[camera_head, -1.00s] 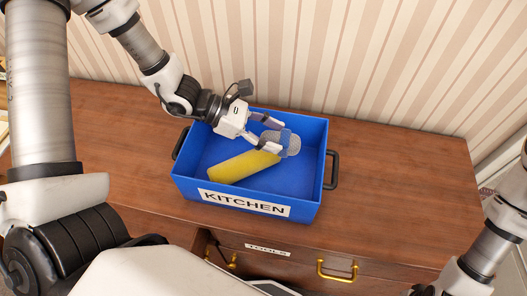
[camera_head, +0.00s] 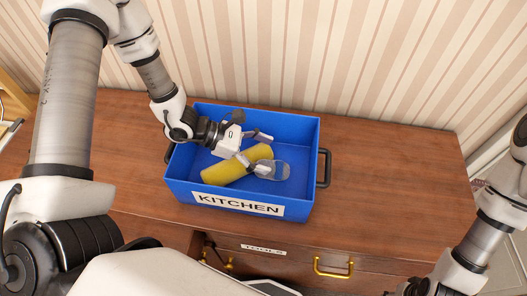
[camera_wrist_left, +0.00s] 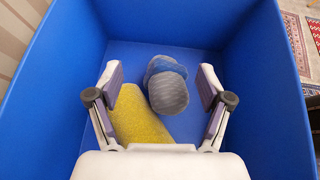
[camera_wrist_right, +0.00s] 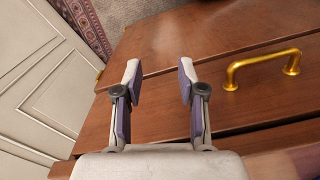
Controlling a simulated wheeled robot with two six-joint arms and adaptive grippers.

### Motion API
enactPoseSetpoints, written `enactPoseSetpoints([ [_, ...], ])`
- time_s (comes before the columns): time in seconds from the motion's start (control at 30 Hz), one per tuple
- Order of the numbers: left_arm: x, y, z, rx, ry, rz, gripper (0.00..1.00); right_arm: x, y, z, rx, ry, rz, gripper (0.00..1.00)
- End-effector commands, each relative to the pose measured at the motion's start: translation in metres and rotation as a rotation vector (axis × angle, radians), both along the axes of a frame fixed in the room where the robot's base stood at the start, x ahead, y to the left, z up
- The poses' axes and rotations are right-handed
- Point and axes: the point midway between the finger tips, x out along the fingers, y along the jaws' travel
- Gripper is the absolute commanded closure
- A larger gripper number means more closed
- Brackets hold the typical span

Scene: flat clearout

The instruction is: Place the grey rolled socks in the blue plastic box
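The blue plastic box (camera_head: 308,150), labelled KITCHEN, stands on the wooden dresser. The grey rolled socks (camera_head: 279,172), with a blue band, are inside it towards the front right. My right gripper (camera_wrist_right: 160,78) is open and empty in the right wrist view, in front of the dresser's drawers.
A yellow cylinder-like item (camera_head: 228,170) lies in the box beside the socks. The box has black handles (camera_head: 324,168) at its sides. The dresser top (camera_head: 400,170) right of the box is clear. A striped wall rises behind. A drawer has a brass handle (camera_head: 333,267).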

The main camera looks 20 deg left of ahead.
Motion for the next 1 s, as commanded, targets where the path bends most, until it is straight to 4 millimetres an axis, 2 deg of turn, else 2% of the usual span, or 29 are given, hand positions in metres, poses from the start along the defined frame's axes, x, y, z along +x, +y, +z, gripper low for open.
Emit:
enactPoseSetpoints([
  [0.2,0.0,0.0,0.001,0.0,0.0,0.0,0.21,0.0,0.0,0.001,0.0,0.0,0.0,0.6],
  [0.3,0.0,0.0,0.008,0.0,0.0,0.0,0.21,0.0,0.0,0.01,0.0,0.0,0.0,0.6],
  [0.37,-0.001,0.006,0.008,-0.002,0.0,0.004,0.21,0.0,0.0,0.005,0.0,-0.001,0.0,0.6],
  [0.5,-0.007,0.025,0.019,-0.004,-0.003,0.008,0.21,0.0,0.0,0.005,0.0,0.0,0.0,0.6],
  [0.67,-0.017,0.051,0.037,-0.005,-0.005,0.008,0.21,0.0,0.0,0.015,0.0,0.0,0.0,0.6],
  [0.87,-0.028,0.082,0.061,-0.004,-0.001,0.007,0.21,0.0,0.0,0.048,0.0,0.0,0.0,0.6],
  [1.0,-0.034,0.095,0.065,-0.003,0.001,0.003,0.21,0.0,0.0,0.061,0.0,-0.001,0.0,0.6],
])
